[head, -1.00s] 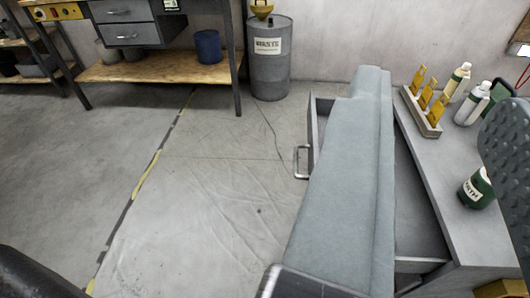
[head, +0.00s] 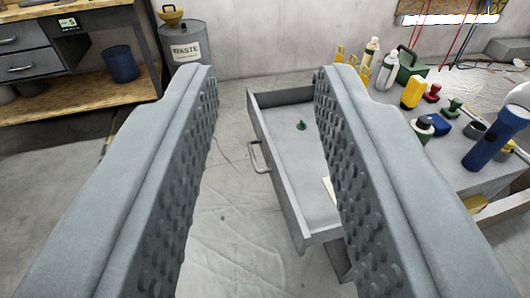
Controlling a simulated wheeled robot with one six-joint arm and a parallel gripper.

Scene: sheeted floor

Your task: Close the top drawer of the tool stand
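The tool stand (head: 459,177) is at the right in the head view, with a grey top. Its top drawer (head: 290,177) is pulled out to the left. The drawer's metal handle (head: 258,157) is on its left face. A small green item (head: 301,125) lies in the drawer, and a pale item shows partly behind my right finger. My gripper (head: 268,80) is open and empty, with two grey studded fingers wide apart. In the picture the drawer front and handle lie between the fingers. The right finger hides part of the drawer and stand. I cannot tell any contact.
On the stand top are a blue flashlight (head: 496,138), a yellow bottle (head: 413,91), white bottles (head: 387,70), a green box (head: 411,67) and other small items. A waste drum (head: 185,50) and a workbench (head: 95,85) stand behind at the left. The sheeted floor left of the drawer is clear.

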